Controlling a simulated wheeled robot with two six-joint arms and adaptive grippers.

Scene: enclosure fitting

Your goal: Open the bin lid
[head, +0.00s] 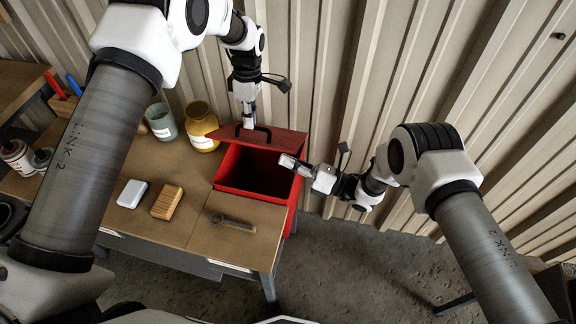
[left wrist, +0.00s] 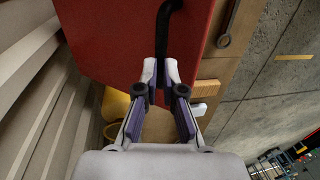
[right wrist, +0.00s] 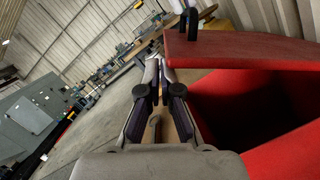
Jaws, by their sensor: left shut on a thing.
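The red bin (head: 292,190) stands at the right end of the table. Its red lid (head: 226,133) is raised, with the dark inside of the bin showing below it; in the right wrist view the lid (right wrist: 250,50) stands above the opening. The black handle (head: 240,129) is on top of the lid. My left gripper (head: 249,122) is shut on the handle, which also runs between its fingertips in the left wrist view (left wrist: 164,30). My right gripper (head: 284,160) is shut and empty, beside the bin's opening at its right side, close under the lid's edge.
A wrench (head: 232,223), a wooden block (head: 167,202) and a white block (head: 132,193) lie on the table. A yellow jar (head: 201,128) and a pale green cup (head: 162,122) stand left of the bin. A corrugated wall (head: 330,80) rises close behind.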

